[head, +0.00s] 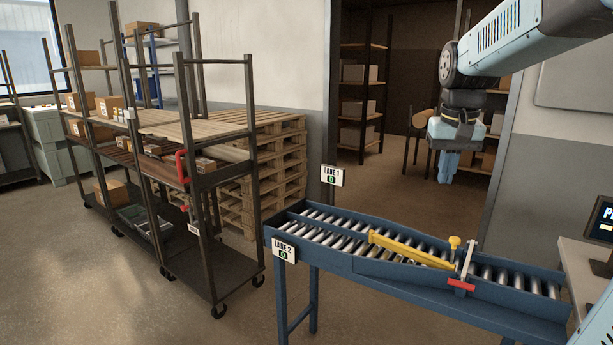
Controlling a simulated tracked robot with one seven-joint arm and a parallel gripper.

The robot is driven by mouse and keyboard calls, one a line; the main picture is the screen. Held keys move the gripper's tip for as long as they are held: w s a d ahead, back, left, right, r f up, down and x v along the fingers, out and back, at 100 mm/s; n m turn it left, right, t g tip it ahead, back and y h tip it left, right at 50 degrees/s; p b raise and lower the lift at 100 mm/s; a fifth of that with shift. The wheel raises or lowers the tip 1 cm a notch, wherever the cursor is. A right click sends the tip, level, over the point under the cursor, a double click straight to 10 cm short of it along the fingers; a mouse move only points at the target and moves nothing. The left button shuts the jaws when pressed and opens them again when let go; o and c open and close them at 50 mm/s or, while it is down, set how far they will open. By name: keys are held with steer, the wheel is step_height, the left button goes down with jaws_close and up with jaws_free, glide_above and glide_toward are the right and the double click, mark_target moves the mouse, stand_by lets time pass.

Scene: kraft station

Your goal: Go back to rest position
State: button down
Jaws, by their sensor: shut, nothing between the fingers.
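My gripper (447,168) hangs from my light-blue arm at the upper right of the head view. It points down, in the air, with its blue fingers together and nothing between them. The roller conveyor (420,285) stands in front of and below it, and the gripper is apart from it. A yellow diverter bar (410,250) lies at a slant across the rollers, with a yellow knob at its right end. A red handle (461,285) on a pale lever sits on the near rail.
Signs for lane 1 (332,176) and lane 2 (284,249) mark the conveyor's left end. A wheeled rack (213,283) and stacked pallets (290,170) stand left. A desk with a screen (603,219) is at the right edge. Open floor (90,285) lies front left.

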steer(key=s+a+f+n+t, duration=0.1)
steer(key=s+a+f, duration=0.1)
steer(key=s, duration=0.6)
steer(key=s+a+f+n+t, duration=0.1)
steer(key=s+a+f+t, duration=0.1)
steer(key=s, duration=0.7)
steer(key=shift+a+f+t, duration=0.3)
steer(key=shift+a+f, duration=0.15)
steer(key=shift+a, duration=0.15)
steer(key=shift+d, duration=0.1)
